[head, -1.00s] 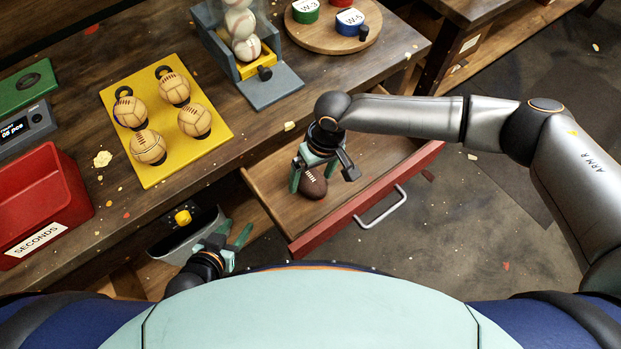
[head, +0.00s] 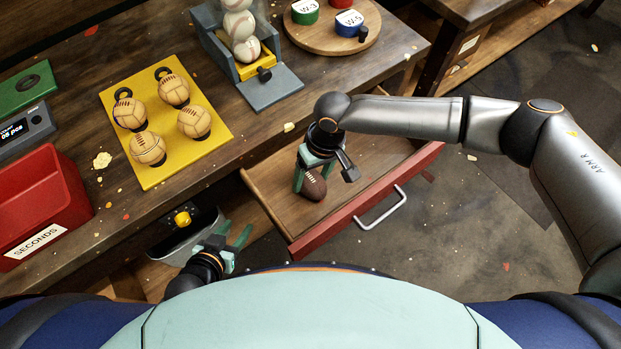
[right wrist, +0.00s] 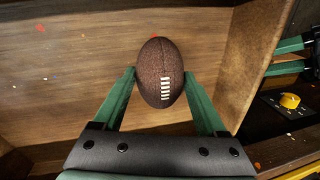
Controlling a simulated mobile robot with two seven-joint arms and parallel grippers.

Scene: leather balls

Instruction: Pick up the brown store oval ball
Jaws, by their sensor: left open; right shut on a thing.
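The brown oval ball (head: 313,184) with white laces is in the open drawer (head: 277,199) under the workbench. My right gripper (head: 312,172) is shut on it. In the right wrist view the ball (right wrist: 160,72) sits between the two green fingers of my right gripper (right wrist: 160,80), one touching each side. I cannot tell whether the ball still touches the drawer floor. My left gripper (head: 238,236) is open and empty, low beside the bench and left of the drawer.
A yellow board (head: 165,173) with several tan balls and a red bin (head: 40,200) labelled SECONDS stand on the bench. A ball dispenser (head: 245,60) and a round wooden board (head: 330,37) are further back. The drawer's red front (head: 365,205) has a metal handle.

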